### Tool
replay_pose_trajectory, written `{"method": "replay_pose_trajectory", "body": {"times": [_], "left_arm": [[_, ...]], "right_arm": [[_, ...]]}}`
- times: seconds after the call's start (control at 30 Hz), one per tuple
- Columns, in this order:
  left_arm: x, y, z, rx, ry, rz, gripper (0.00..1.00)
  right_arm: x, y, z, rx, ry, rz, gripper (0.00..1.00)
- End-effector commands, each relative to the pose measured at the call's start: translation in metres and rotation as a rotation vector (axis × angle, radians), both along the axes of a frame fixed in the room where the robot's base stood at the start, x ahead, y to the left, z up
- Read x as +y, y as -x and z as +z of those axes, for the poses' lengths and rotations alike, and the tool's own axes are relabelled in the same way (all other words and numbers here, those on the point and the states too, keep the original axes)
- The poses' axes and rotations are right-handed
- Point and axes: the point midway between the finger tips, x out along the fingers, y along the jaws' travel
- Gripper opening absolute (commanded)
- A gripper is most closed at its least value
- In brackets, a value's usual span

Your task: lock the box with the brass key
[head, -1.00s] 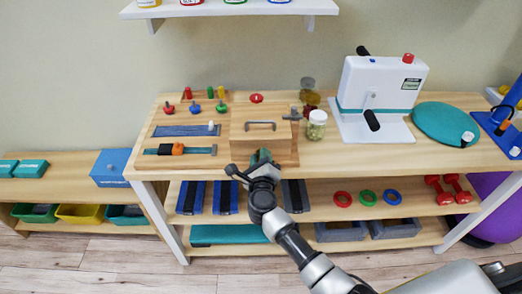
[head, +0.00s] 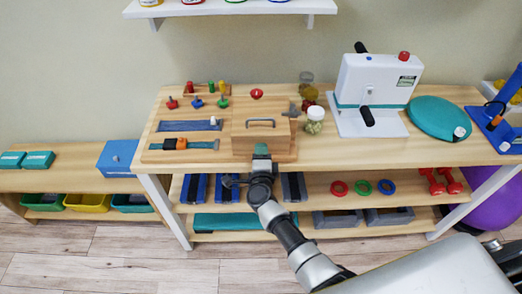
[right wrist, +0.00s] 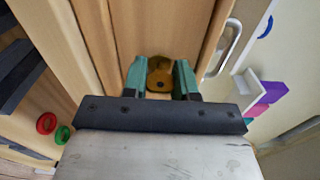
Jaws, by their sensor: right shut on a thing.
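The wooden box (head: 262,138) stands on the bench's wooden board, with a grey handle (head: 261,122) on its lid. My right gripper (head: 261,149) is at the lower front of the box. In the right wrist view its teal fingers (right wrist: 160,80) are shut on the brass key (right wrist: 160,70), gripping the key's wide head from both sides. The key's far end points at the box front. Whether its shaft is inside a keyhole is hidden. The keyhole itself cannot be seen. My left gripper is not in view.
The board carries colored pegs (head: 197,103) and a teal strap (head: 202,144) left of the box. A jar (head: 315,120) stands close to its right, then a white machine (head: 372,95) and a teal cushion (head: 438,118). A lower shelf (head: 335,197) with weights lies beneath the gripper.

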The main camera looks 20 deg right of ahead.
Motion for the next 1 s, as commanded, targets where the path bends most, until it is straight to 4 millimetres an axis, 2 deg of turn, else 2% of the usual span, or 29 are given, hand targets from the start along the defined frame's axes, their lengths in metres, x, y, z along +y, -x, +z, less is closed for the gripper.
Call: {"method": "replay_pose_trajectory", "body": {"times": [0.63, 0.67, 0.8, 1.0], "left_arm": [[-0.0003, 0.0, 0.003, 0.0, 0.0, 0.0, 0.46], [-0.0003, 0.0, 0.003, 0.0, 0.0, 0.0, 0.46], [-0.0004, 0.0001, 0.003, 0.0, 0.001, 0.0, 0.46], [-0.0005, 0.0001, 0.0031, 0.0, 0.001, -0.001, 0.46]], "right_arm": [[0.0008, 0.0006, -0.0017, 0.017, 0.049, 0.002, 0.04], [0.0008, 0.0006, -0.0017, 0.017, 0.049, 0.002, 0.31], [0.0006, 0.0005, -0.0013, 0.016, 0.048, 0.001, 0.52], [0.0003, 0.0002, -0.0006, 0.015, 0.048, 0.001, 0.53]]}}
